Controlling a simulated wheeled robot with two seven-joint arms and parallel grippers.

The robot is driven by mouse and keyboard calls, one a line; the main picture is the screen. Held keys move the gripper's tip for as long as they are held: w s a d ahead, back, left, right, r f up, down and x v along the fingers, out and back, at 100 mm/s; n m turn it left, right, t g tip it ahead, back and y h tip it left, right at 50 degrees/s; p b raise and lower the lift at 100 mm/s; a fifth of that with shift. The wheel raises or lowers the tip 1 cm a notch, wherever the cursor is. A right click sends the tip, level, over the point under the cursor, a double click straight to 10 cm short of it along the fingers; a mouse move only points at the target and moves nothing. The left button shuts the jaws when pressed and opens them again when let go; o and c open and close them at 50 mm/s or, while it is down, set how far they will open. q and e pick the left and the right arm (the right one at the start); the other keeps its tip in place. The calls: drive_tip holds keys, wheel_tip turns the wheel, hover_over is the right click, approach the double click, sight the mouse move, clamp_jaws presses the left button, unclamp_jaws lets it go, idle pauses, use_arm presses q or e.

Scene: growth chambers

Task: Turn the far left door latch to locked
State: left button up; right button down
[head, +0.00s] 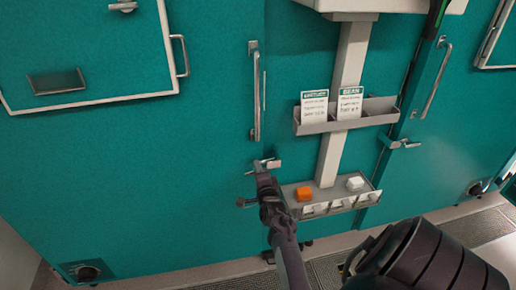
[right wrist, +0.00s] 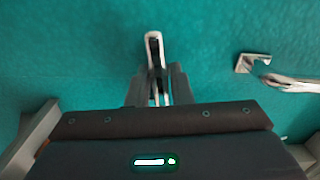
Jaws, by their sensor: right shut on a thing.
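The left of the two door latches (head: 272,163) is a small metal fitting on the teal front, below a long vertical door handle (head: 256,95). My right gripper (head: 262,174) reaches up to it from below and covers part of it. In the right wrist view, my right gripper (right wrist: 158,88) is shut on the latch's metal lever (right wrist: 152,42), whose end sticks out past the fingers. The lever's exact angle to the door is hard to tell. My left gripper is in neither view.
Right of the latch, a grey post (head: 343,95) carries a card holder (head: 375,115) and a low tray (head: 376,190) with an orange block (head: 303,194) and a white block (head: 355,183). Another latch (head: 405,143) is farther right. The teal panel left of my gripper is clear.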

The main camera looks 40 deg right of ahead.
drive_tip(key=shift+m, duration=0.7)
drive_tip(key=shift+f, duration=0.1)
drive_tip(key=c, duration=1.3)
unclamp_jaws()
drive_tip(key=shift+a, duration=0.1)
